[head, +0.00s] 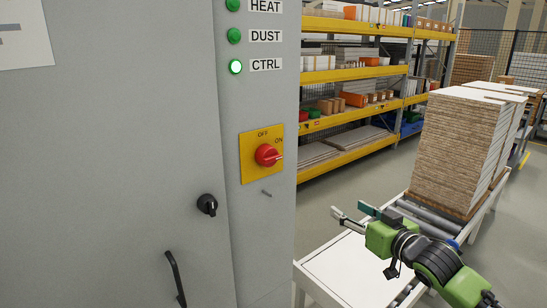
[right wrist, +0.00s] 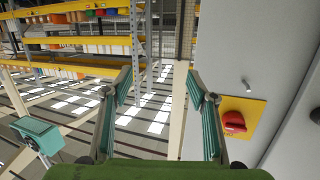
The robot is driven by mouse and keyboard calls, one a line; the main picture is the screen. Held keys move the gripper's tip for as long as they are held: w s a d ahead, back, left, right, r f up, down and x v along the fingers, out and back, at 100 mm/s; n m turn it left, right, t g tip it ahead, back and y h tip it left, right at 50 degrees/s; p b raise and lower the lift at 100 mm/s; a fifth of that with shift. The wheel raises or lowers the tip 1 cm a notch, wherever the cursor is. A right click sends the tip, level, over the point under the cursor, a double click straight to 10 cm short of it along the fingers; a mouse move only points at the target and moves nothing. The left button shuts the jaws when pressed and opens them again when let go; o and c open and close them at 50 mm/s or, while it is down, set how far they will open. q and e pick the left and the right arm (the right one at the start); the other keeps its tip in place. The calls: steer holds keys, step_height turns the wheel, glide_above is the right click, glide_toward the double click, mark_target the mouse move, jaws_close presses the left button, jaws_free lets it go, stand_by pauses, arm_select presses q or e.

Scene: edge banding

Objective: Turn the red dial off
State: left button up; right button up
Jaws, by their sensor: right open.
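The red dial (head: 266,155) sits on a yellow plate (head: 248,160) marked OFF and ON on the grey cabinet. Its handle points to the right, below the ON label. The dial also shows in the right wrist view (right wrist: 233,122), to the right of the fingers. My right gripper (head: 352,214) is open and empty, below and to the right of the dial and apart from the cabinet. Its two fingers (right wrist: 160,85) stand wide apart in the right wrist view. My left gripper is not in view.
The cabinet (head: 110,130) has a black knob (head: 207,204), a handle (head: 175,278) and a small peg (head: 267,192) below the dial. The CTRL lamp (head: 235,67) glows brightest. A board stack (head: 460,145) stands on a roller conveyor (head: 432,220). Yellow shelves (head: 350,72) stand behind.

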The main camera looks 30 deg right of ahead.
mark_target(274, 161)
steer(key=s+a+r+n+t+y, duration=0.15)
steer(key=a+r+n+y, duration=0.3)
steer(key=a+r, duration=1.05)
steer(key=shift+m+t, duration=0.25)
steer(key=shift+t, duration=0.1)
steer(key=w, duration=0.5)
steer(key=w+a, duration=0.1)
steer(key=w, duration=0.2)
steer(key=shift+w+f, duration=0.1)
steer(key=shift+f, duration=0.3)
steer(key=shift+w+a, duration=0.1)
steer(key=shift+w, duration=1.25)
steer(key=shift+w+r+p, duration=0.1)
steer(key=shift+w+p, duration=0.55)
steer(key=shift+w, duration=0.1)
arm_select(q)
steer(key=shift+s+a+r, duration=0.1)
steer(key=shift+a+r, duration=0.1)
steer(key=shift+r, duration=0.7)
arm_select(e)
steer(key=shift+w+a, duration=0.1)
steer(key=shift+w, duration=0.6)
steer(key=c, duration=1.1)
